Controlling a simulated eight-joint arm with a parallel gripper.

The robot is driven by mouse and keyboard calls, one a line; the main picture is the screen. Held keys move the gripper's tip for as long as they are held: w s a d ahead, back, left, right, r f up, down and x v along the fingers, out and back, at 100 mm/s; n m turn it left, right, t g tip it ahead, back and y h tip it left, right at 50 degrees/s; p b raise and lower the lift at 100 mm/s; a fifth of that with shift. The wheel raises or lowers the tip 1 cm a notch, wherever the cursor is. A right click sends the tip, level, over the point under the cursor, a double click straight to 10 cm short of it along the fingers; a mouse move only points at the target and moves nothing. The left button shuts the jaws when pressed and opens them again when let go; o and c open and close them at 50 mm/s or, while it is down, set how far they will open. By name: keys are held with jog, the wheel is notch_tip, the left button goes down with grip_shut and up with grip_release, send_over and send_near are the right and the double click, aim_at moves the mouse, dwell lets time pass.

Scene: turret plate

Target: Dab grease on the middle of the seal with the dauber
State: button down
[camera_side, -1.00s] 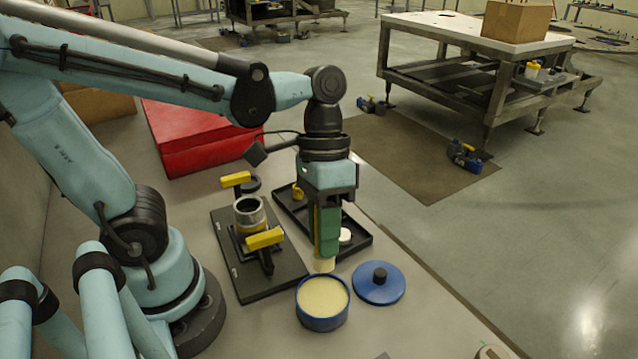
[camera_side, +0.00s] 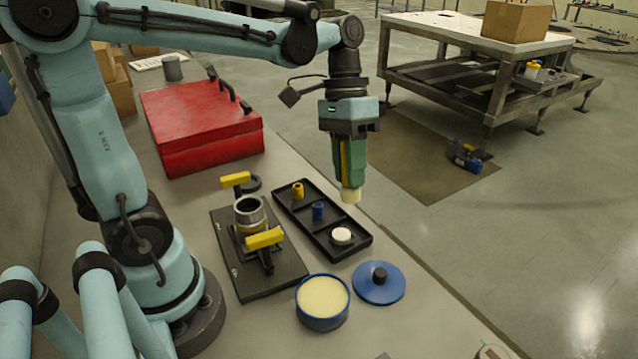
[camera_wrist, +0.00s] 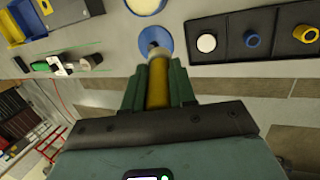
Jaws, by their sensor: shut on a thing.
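My gripper (camera_side: 351,172) is shut on the dauber, whose pale tip (camera_side: 350,195) points down in the side view. The dauber's yellow-brown handle (camera_wrist: 158,88) shows between the green fingers in the wrist view. The tip is in the air, apart from everything below. The blue grease tub (camera_side: 322,312) stands open with pale grease (camera_side: 323,295) in it. A metal ring fitting (camera_side: 249,210) is upright on the dark turret plate (camera_side: 240,275) between two yellow clamps. I cannot tell which part is the seal.
A black tray (camera_side: 357,252) holds a yellow piece (camera_side: 298,190), a blue piece (camera_side: 318,211) and a white disc (camera_side: 341,236) in separate compartments. The blue lid (camera_side: 379,288) lies beside the tub. A red toolbox (camera_side: 195,130) stands behind.

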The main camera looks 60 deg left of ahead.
jog(key=w+a+f+t+y, duration=0.1)
jog(key=w+a+f+y, duration=0.2)
jog(key=f, duration=0.2)
jog(key=shift+w+a+f+y, duration=0.2)
jog(key=shift+w+f+y, duration=0.05)
jog(key=shift+w+y, duration=0.15)
dwell(0.4)
